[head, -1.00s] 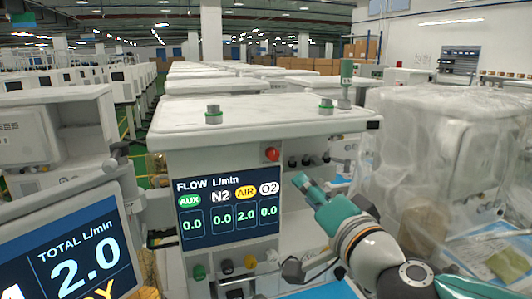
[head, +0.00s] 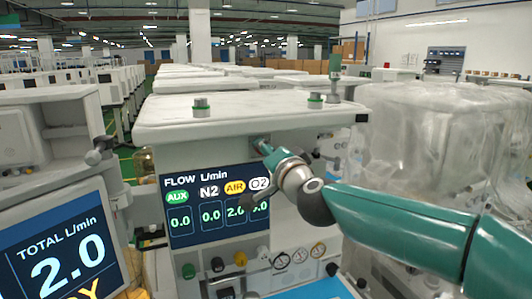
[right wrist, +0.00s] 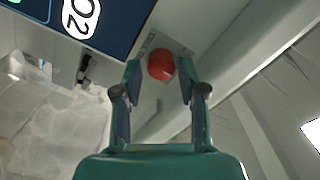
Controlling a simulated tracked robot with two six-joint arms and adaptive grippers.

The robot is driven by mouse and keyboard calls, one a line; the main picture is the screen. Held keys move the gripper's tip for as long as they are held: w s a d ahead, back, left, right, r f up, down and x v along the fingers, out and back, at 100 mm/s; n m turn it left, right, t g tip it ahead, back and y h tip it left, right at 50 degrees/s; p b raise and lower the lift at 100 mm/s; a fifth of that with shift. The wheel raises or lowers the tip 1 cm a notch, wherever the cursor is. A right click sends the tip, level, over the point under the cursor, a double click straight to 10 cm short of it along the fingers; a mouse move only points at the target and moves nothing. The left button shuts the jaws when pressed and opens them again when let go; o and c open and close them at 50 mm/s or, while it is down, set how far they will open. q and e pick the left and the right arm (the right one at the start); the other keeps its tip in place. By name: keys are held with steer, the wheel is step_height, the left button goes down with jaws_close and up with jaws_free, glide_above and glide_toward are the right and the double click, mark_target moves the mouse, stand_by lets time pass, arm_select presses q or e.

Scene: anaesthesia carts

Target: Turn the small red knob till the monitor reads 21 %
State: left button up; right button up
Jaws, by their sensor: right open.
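The small red knob (right wrist: 161,66) sits on the cart's panel beside the O2 corner of the flow screen. In the right wrist view it lies between the tips of my open right gripper (right wrist: 159,77), one finger on each side; I cannot tell if they touch it. In the head view my right gripper (head: 260,147) reaches the panel and hides the knob. The flow screen (head: 212,231) shows AUX 0.0, N2 0.0 and AIR 2.0, with the O2 value partly covered. The left monitor (head: 62,238) reads TOTAL 2.0 L/min; no percentage is visible. My left gripper is out of view.
The cart's white top (head: 245,118) overhangs the panel just above my gripper. Gauges and coloured knobs (head: 240,259) line the panel below the screen. A plastic-wrapped unit (head: 420,150) stands to the right behind my arm.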

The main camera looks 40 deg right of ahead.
steer(key=shift+w+d, duration=0.15)
steer(key=shift+w, duration=0.2)
jaws_close()
steer(key=n+p, duration=0.2)
steer(key=n, duration=0.2)
steer(key=shift+n+p, duration=0.35)
steer(key=shift+n, duration=0.05)
jaws_free()
